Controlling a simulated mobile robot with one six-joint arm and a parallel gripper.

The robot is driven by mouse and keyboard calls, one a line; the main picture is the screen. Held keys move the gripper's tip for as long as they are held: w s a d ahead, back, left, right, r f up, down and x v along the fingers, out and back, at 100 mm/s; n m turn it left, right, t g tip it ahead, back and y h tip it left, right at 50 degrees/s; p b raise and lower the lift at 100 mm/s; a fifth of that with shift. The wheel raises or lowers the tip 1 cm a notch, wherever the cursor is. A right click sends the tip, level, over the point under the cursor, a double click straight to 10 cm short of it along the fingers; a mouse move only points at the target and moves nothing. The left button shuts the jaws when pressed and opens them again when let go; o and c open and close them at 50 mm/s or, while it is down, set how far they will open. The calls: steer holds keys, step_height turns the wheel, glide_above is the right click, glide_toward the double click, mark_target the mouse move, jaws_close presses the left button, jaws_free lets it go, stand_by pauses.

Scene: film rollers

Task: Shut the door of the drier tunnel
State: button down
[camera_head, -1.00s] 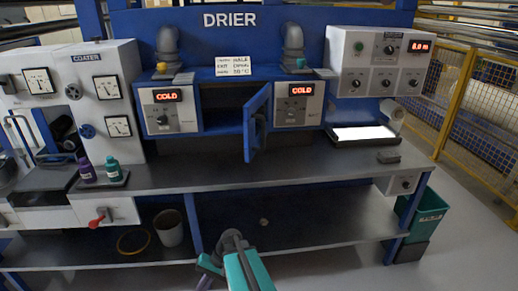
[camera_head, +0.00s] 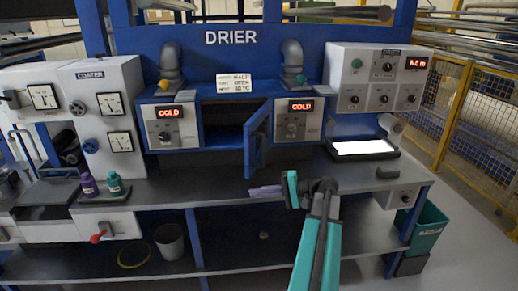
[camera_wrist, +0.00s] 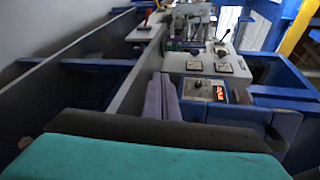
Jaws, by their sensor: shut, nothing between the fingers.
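The drier (camera_head: 300,45) is a blue frame at the back of the bench in the head view. Its tunnel door (camera_head: 256,142) is a blue panel standing open, swung out towards me from the right side of the dark tunnel opening (camera_head: 222,135). My gripper (camera_head: 252,191) is low in front of the door, just above the bench, apart from the door as far as I can tell. Its purple fingers are together and empty; they also show in the wrist view (camera_wrist: 162,100). I cannot make out the door in the wrist view.
Two control boxes reading COLD (camera_head: 170,126) (camera_head: 298,119) flank the opening. A purple bottle (camera_head: 88,185) and a teal bottle (camera_head: 115,184) stand at left on the bench (camera_head: 200,190). A lit white panel (camera_head: 363,147) lies at right. The middle of the bench is mostly clear.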

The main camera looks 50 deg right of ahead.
steer(key=s+d+r+t, duration=0.1)
steer(key=s+d+r, duration=0.3)
steer(key=r, duration=0.3)
steer(key=s+d+r+t, duration=0.2)
steer(key=s+d+r, duration=0.3)
steer(key=r, duration=0.3)
steer(key=shift+s+r+h+p, duration=0.25)
steer(key=shift+s+h+p, duration=0.15)
steer(key=shift+s+p, duration=0.05)
steer(key=shift+w, duration=0.15)
steer(key=p, duration=0.4)
glide_toward(249, 148)
steer(key=x, duration=0.4)
steer(key=shift+w+a, duration=0.25)
steer(key=shift+w, duration=0.05)
steer(key=shift+x, duration=0.8)
steer(key=shift+w+t+h, duration=0.1)
steer(key=shift+t+h, duration=0.2)
